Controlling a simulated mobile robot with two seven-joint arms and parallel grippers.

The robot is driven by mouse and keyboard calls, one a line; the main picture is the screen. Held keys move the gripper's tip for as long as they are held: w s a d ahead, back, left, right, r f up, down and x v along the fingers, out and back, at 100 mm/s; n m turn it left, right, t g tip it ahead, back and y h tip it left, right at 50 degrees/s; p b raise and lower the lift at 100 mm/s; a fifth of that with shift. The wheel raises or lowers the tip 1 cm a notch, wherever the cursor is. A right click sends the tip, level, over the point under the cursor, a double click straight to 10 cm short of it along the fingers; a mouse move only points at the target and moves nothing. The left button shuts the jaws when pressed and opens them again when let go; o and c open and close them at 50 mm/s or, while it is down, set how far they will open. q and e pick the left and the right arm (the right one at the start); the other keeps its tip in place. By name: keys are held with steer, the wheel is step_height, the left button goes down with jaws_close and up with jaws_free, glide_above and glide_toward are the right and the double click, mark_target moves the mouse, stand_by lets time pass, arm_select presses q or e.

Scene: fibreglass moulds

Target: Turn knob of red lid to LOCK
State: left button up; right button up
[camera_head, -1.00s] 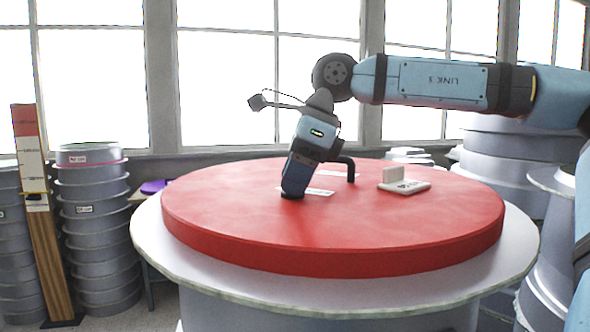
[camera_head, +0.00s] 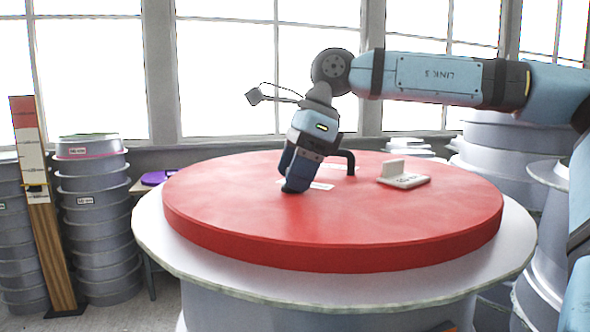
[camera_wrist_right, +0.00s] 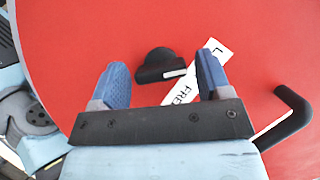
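The red lid (camera_head: 400,225) lies flat as a large disc on a round pale mould. Its black knob (camera_wrist_right: 160,66) shows in the right wrist view, with a white mark on its right side facing the label. The white label (camera_wrist_right: 196,72) reads "FREE" at its near end and a partly hidden "L" at its far end. My right gripper (camera_wrist_right: 162,80) is open, its two blue fingers apart on either side of the knob with visible gaps. In the head view my right gripper (camera_head: 293,187) points down at the lid and largely hides the knob. My left gripper is not in view.
A bent black handle (camera_head: 349,158) rises from the lid just right of the gripper. A cream L-shaped block (camera_head: 404,180) sits farther right on the lid. Stacked grey moulds (camera_head: 95,215) stand left, more at the right. The lid's front is clear.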

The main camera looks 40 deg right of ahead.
steer(key=shift+o, duration=0.3)
steer(key=b+v, duration=0.1)
steer(key=v, duration=1.3)
steer(key=shift+f, duration=0.1)
